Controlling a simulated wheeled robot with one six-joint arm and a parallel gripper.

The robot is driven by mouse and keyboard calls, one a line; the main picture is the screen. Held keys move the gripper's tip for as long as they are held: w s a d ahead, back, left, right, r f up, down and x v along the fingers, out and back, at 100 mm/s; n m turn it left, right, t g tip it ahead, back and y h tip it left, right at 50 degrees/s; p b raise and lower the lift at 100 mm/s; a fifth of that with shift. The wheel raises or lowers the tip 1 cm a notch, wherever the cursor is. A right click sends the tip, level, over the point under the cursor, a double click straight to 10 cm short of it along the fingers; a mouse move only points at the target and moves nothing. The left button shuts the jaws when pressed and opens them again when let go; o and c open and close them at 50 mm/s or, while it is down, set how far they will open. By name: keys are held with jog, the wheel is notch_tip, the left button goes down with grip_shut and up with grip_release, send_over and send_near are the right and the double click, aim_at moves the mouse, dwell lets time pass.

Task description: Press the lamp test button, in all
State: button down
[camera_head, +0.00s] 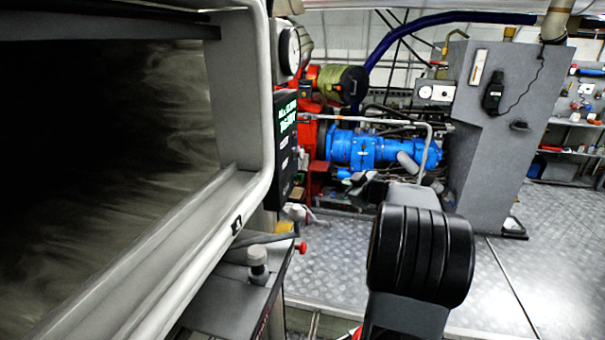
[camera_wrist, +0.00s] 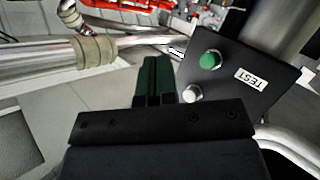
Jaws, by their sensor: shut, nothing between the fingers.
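In the wrist view, a dark panel (camera_wrist: 235,95) bears a round green button (camera_wrist: 209,60) with a white label (camera_wrist: 251,78) reading "TEST" to its right. A pale round knob or lamp (camera_wrist: 192,93) sits below the green button, close to my fingers. My gripper (camera_wrist: 153,62) is shut and empty, with its green fingers side by side, left of both round parts. A gap shows between the fingertips and the green button. I cannot make out this panel or its button clearly in the head view, where my black arm stands in front.
Pipes with a beige wrapped joint (camera_wrist: 95,52) run left of the fingers. In the head view, a window frame (camera_head: 258,100), a dark display (camera_head: 286,140) and a ledge with a knob (camera_head: 257,262) stand at left. A grey cabinet (camera_head: 497,150) stands behind. Plate floor (camera_head: 540,270) is clear at right.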

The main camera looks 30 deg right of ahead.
aim_at(300, 178)
jog(key=w+a+b, duration=0.1)
jog(key=w+a, duration=0.5)
jog(key=a, duration=0.1)
jog(key=shift+w+b, duration=0.2)
jog(key=shift+b, duration=0.1)
dwell(0.4)
jog(key=shift+w+a+r, duration=0.1)
jog(key=shift+a, duration=0.1)
dwell(1.9)
jog(key=shift+w+a+p, duration=0.2)
jog(key=shift+p, duration=0.15)
jog(key=shift+w+a, duration=0.35)
jog(key=shift+a, duration=0.05)
dwell(0.8)
jog(key=shift+s+d+p, duration=0.1)
jog(key=shift+d+p, duration=0.05)
jog(key=shift+p, duration=0.15)
jog(key=shift+s+d+p, duration=0.3)
jog(key=shift+s+d, duration=0.25)
